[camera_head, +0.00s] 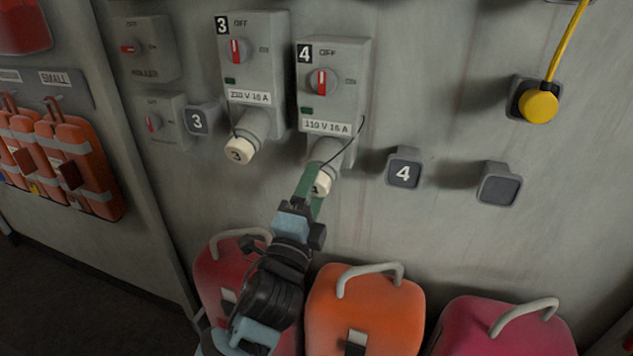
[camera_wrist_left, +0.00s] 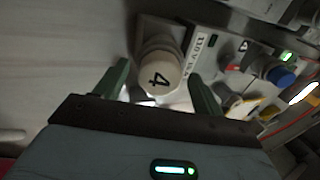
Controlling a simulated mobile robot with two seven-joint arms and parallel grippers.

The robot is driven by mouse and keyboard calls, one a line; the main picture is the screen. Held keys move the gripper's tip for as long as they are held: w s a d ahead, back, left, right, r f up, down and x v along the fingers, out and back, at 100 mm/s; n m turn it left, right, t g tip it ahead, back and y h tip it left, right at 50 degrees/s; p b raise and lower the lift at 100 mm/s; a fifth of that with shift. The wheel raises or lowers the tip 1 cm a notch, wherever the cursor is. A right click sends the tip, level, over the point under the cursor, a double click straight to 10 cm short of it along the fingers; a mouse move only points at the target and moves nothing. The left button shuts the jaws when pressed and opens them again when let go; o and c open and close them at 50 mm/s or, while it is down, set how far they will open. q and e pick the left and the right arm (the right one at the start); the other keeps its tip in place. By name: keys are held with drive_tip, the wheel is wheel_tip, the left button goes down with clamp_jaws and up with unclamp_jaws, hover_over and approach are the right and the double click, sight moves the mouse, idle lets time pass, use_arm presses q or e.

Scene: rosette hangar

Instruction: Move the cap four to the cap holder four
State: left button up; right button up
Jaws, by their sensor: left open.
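The cream cap four (camera_head: 321,186) sits on the socket below switch box 4 (camera_head: 333,85), partly hidden by my gripper in the head view. In the left wrist view the cap (camera_wrist_left: 158,76) faces me with its black 4 showing. My left gripper (camera_head: 311,185) is open, its green fingers (camera_wrist_left: 160,88) on either side of the cap in the picture; I cannot tell whether they touch it. Cap holder four (camera_head: 404,169), a dark square marked 4, is on the wall to the right of the cap and looks empty. My right gripper is not in view.
Switch box 3 (camera_head: 250,65) with its cap 3 (camera_head: 239,150) is close on the left. A blank holder (camera_head: 499,184) and a yellow plug with cable (camera_head: 538,103) are on the right. Red, orange (camera_head: 364,310) and magenta cases stand below. The wall around holder four is clear.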

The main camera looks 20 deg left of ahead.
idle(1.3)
use_arm(q)
drive_tip(key=c, duration=1.3)
drive_tip(key=shift+s+f, duration=0.1)
drive_tip(key=shift+v, duration=2.8)
drive_tip(key=shift+s, duration=0.1)
drive_tip(key=shift+a, duration=0.1)
